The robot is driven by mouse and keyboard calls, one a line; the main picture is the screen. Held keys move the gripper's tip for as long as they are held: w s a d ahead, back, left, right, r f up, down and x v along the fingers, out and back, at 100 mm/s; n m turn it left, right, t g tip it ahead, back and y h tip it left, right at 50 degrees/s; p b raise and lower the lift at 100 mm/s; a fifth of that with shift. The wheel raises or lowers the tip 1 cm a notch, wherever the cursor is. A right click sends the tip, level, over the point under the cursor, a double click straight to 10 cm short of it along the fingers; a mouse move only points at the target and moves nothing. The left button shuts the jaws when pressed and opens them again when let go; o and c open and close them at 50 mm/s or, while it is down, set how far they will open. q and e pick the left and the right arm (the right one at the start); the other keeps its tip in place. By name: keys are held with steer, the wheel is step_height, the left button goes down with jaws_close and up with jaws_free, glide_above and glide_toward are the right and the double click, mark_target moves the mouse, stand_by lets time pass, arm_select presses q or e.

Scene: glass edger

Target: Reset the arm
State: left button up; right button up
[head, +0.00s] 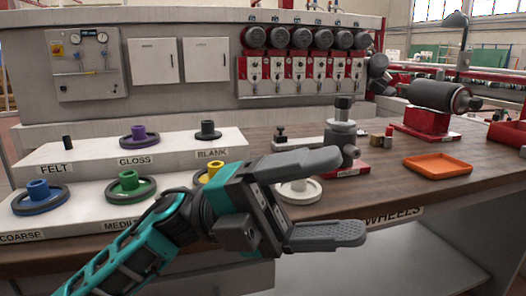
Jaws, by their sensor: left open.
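My left gripper (318,198) comes in from the lower left on a teal and black arm. Its two grey fingers are spread wide and point to the right, with nothing between them that it holds. It is in front of the wooden bench (385,190) and hides part of its front edge and part of the wheel stand. A white wheel (299,191) shows behind the gap between the fingers; I cannot tell its exact distance. My right gripper is not in the head view.
A stepped white stand (75,211) holds blue (39,197), green (130,184), yellow (211,171) and purple (139,134) wheels. A dark post fixture (342,135), an orange tray (437,166) and a red-based motor (430,110) stand to the right. Bare bench lies around the tray.

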arm_select(q)
steer(key=w+a+f+n+t+h, duration=0.1)
steer(key=w+a+f+n+t, duration=0.3)
steer(key=n+t, duration=0.7)
steer(key=w+a+f+n+t+h, duration=0.1)
steer(key=w+a+f+n+t, duration=0.15)
steer(key=w+n+t, duration=0.65)
steer(key=a+f+n+t+y, duration=0.5)
steer(key=f+n+t+y, duration=0.4)
steer(key=f+n+y, duration=0.4)
steer(key=s+a+f+n+g+y, duration=0.4)
steer(key=s+f, duration=0.3)
steer(key=f, duration=0.6)
steer(key=s+a+f+n+g+y, duration=0.25)
steer(key=s+a+f+g, duration=0.25)
steer(key=s+f, duration=0.5)
step_height(320, 180, up, 7)
steer(key=w+a+p, duration=0.1)
steer(key=a+p, duration=0.1)
steer(key=p, duration=1.1)
steer(key=shift+w+a+n+t+y, duration=0.3)
steer(key=shift+w+n+y, duration=0.05)
steer(key=shift+w+n, duration=0.1)
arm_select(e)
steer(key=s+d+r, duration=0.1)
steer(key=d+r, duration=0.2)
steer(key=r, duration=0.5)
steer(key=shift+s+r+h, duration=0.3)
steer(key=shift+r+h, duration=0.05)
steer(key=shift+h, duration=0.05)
